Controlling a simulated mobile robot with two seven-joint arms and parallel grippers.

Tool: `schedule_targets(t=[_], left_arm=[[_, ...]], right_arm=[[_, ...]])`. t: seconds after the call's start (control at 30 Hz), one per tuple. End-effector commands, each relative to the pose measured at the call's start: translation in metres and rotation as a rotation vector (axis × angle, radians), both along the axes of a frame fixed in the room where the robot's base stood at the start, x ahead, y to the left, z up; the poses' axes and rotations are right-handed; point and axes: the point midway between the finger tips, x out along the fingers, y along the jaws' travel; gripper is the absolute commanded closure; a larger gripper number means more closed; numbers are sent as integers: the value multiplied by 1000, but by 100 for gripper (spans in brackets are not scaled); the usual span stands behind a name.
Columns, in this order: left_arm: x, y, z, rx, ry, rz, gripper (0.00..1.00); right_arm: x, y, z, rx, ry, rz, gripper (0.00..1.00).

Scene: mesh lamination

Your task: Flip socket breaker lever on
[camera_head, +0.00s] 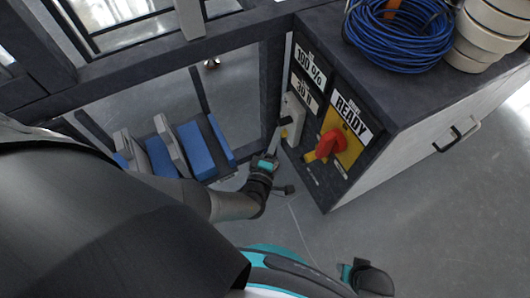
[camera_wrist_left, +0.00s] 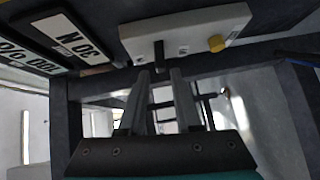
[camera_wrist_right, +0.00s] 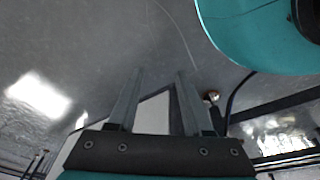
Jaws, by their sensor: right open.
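The socket breaker is a white box on the dark cabinet front, seen in the head view (camera_head: 293,113) and at the top of the left wrist view (camera_wrist_left: 190,32). It has a short black lever (camera_wrist_left: 159,56) and a yellow knob (camera_wrist_left: 216,43). My left gripper (camera_head: 276,142) is right at the box. In the left wrist view its fingertips (camera_wrist_left: 160,72) are apart, with the lever's end appearing between them; I cannot tell whether either finger touches it. My right gripper (camera_wrist_right: 160,72) is open and empty over the floor, away from the cabinet.
A red rotary switch (camera_head: 331,144) on a yellow plate sits right of the breaker, below a READY sign (camera_head: 351,116). Blue cable (camera_head: 400,35) and white rolls (camera_head: 490,35) lie on the cabinet top. Blue and grey pads (camera_head: 190,150) stand left behind the frame.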

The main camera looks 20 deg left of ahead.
Motion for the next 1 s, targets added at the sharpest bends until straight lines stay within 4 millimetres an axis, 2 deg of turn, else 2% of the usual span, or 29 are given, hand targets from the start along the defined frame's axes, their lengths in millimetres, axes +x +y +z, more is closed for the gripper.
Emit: schedule_targets(t=[0.63,0.8,1.0], left_arm=[[-85,-10,8,1,3,1,68],[-97,-12,8,1,1,1,68],[-99,-12,8,1,0,2,68]], right_arm=[[-35,-29,-36,-29,4,4,50],[-39,-32,-40,-32,3,4,50],[-40,-33,-41,-32,2,4,50]])
